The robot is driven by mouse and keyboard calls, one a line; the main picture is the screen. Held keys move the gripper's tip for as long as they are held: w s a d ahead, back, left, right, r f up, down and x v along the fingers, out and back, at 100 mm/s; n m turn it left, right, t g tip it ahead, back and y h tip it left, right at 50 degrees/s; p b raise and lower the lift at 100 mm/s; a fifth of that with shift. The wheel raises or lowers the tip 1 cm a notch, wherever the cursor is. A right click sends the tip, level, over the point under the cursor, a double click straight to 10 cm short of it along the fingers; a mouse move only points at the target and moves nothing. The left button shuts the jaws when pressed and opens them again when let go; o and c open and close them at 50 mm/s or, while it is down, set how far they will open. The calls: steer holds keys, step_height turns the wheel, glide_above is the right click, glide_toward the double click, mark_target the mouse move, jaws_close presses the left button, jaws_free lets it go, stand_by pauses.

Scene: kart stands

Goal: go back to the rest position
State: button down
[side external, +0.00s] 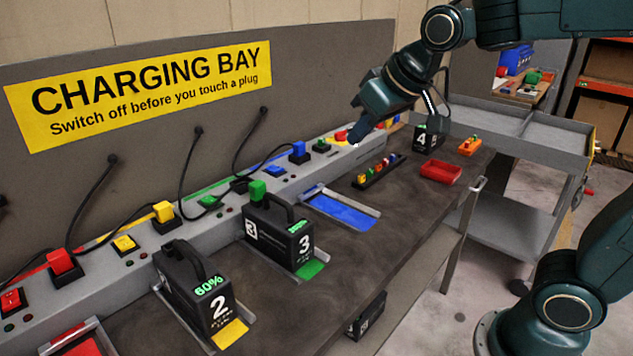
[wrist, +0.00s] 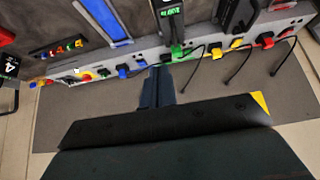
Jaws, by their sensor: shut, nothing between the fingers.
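My gripper (side external: 357,134) is shut and empty. In the side external view it points down, close to the red button on a yellow plate (side external: 341,136) at the far end of the charging rail (side external: 225,207). I cannot tell whether it touches anything there. In the wrist view the closed fingers (wrist: 158,75) reach toward the rail, between a blue plug (wrist: 124,71) and a green plug (wrist: 178,52). My arm comes in from the upper right of the side external view.
Battery 2 (side external: 194,290), battery 3 (side external: 279,237) and battery 4 (side external: 428,138) stand on the bench. An empty blue bay (side external: 343,211), a black rack of small pegs (side external: 378,172) and a red tray (side external: 440,172) lie between. Black cables hang from the wall. A grey cart (side external: 520,130) stands behind.

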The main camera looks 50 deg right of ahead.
steer(key=s+f, duration=0.2)
steer(key=s, duration=0.6)
steer(key=s+d+f+g, duration=0.1)
steer(key=s+f, duration=0.2)
steer(key=s, duration=0.6)
steer(key=shift+d+f, duration=0.15)
steer(key=shift+f, duration=0.1)
